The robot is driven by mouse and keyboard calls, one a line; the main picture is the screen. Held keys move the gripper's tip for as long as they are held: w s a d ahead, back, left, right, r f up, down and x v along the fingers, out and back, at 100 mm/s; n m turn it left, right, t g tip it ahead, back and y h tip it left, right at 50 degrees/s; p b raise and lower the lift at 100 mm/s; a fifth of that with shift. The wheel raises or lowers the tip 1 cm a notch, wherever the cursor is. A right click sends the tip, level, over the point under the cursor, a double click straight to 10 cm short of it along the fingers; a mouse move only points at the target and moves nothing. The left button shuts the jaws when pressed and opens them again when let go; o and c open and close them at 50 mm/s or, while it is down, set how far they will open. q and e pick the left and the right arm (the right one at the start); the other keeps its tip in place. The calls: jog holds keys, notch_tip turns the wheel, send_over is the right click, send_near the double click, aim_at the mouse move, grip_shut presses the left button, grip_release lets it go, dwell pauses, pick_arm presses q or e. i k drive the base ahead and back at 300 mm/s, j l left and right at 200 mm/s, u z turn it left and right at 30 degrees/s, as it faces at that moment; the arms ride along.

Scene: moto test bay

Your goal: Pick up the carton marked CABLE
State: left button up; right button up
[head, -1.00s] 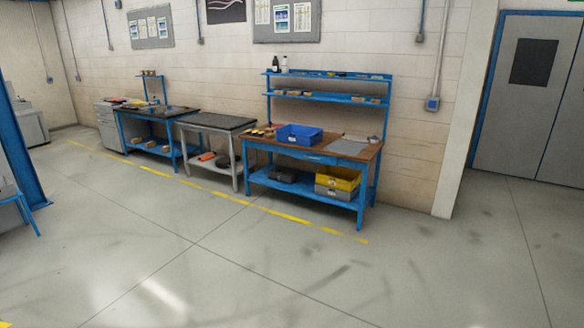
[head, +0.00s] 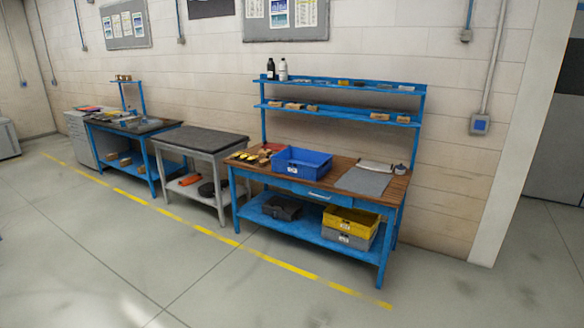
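Small cardboard-coloured cartons show on the blue workbench's upper shelf, some left of centre (head: 294,105) and some at its right end (head: 380,116). Their markings are too small to read, so I cannot tell which carton is marked CABLE. More brown boxes (head: 122,159) lie on the lower shelf of the far left bench. Neither of my grippers is in view.
The blue workbench (head: 318,187) stands against the wall with a blue bin (head: 302,162) on top. A yellow bin (head: 350,222) sits below. A grey table (head: 201,142) stands to its left. The floor (head: 230,290) in front is clear, crossed by a yellow line.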

aim_at(262, 163)
jog(key=i, duration=2.2)
jog(key=i+u, duration=0.5)
jog(key=i, duration=0.9)
